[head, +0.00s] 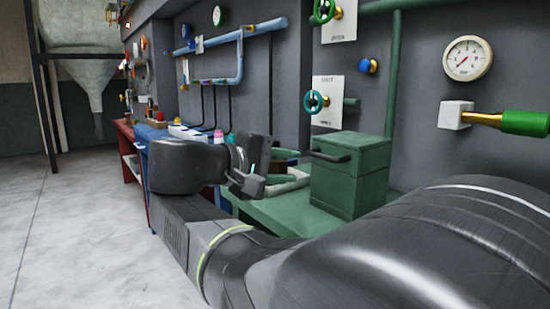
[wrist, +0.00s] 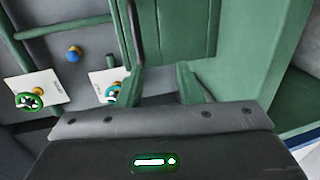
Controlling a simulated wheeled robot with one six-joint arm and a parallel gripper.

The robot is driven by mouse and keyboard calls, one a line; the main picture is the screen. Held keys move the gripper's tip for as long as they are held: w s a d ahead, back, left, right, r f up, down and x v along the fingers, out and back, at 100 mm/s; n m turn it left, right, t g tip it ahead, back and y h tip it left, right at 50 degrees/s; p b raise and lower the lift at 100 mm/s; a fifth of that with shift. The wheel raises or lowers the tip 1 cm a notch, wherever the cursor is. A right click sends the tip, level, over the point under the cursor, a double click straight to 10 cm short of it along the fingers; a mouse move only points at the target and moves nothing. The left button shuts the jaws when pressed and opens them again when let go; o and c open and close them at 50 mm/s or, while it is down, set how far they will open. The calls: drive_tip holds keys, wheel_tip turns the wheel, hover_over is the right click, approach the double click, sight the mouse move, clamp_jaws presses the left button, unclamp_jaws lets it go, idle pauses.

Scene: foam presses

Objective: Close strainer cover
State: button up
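A green box (head: 345,190) with a lid-like top (head: 362,145) stands on the green bench in the head view. It is the likeliest strainer, but no label shows. A dark handle (head: 330,156) sticks out from its upper left side. My gripper (head: 250,182) is left of the box and apart from it. In the wrist view my gripper (wrist: 160,74) has its two fingers spread with nothing between them. A green panelled surface (wrist: 185,30) and a dark bar (wrist: 137,35) lie beyond the fingertips. Whether the cover is fully seated cannot be told.
Valve wheels (head: 316,102), pipes and a gauge (head: 467,59) are on the grey wall. A brass fitting with a green handle (head: 525,123) juts out at right. The floor (head: 75,220) at left is clear.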

drive_tip(key=p+v, duration=0.2)
drive_tip(key=v, duration=0.7)
drive_tip(key=shift+s+r, duration=0.15)
drive_tip(key=shift+s, duration=0.05)
drive_tip(key=shift+w, duration=0.1)
drive_tip(key=b+x, duration=0.3)
drive_tip(key=x, duration=0.9)
idle(0.4)
drive_tip(key=shift+a, duration=0.1)
